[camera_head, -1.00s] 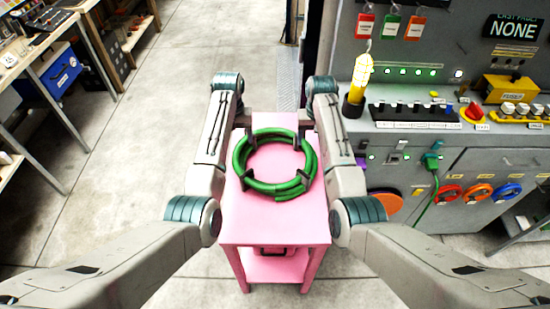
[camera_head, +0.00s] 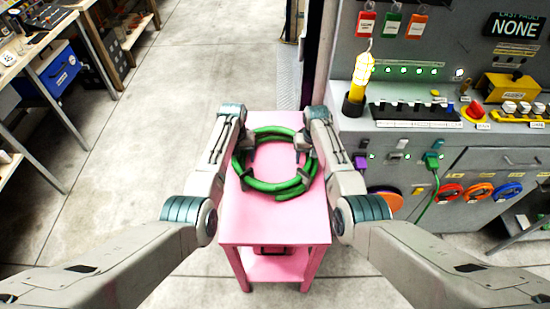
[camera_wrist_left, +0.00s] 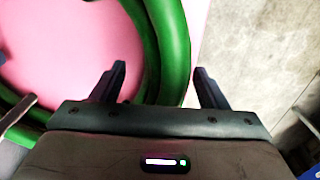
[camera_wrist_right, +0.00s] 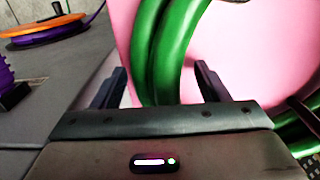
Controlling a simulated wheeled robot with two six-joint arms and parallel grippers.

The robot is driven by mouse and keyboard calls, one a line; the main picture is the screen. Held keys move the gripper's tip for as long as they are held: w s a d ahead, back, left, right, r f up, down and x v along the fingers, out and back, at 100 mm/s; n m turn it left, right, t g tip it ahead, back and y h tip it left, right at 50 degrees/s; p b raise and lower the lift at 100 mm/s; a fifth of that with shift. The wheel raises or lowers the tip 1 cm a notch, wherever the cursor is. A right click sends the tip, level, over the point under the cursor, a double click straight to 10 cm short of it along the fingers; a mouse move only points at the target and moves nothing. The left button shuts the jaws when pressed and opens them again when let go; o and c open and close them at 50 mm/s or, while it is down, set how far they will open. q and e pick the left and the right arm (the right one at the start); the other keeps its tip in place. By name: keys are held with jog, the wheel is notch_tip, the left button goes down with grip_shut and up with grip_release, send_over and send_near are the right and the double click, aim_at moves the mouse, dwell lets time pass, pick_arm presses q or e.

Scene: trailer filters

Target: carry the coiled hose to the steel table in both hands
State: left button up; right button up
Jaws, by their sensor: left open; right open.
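The green coiled hose (camera_head: 272,187) lies flat in a ring on the pink table (camera_head: 250,224). My left gripper (camera_head: 243,158) is at the left side of the coil, open. In the left wrist view its jaws (camera_wrist_left: 160,70) stand on either side of the hose (camera_wrist_left: 170,40). My right gripper (camera_head: 308,158) is at the right side of the coil, also open. In the right wrist view its jaws (camera_wrist_right: 161,68) straddle two hose strands (camera_wrist_right: 172,50). I cannot make out a table that is clearly the steel one.
A grey control cabinet (camera_head: 425,175) with switches and coloured reels stands close to the right of the pink table. Workbenches with a blue box (camera_head: 55,72) stand at the far left. The concrete floor (camera_head: 180,90) between them is clear.

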pick_arm(q)
grip_shut()
pick_arm(e)
grip_shut()
pick_arm(q)
jog(key=shift+w+r, duration=0.1)
jog(key=shift+r, duration=0.15)
pick_arm(e)
jog(key=shift+w+r, duration=0.1)
jog(key=shift+r, duration=0.15)
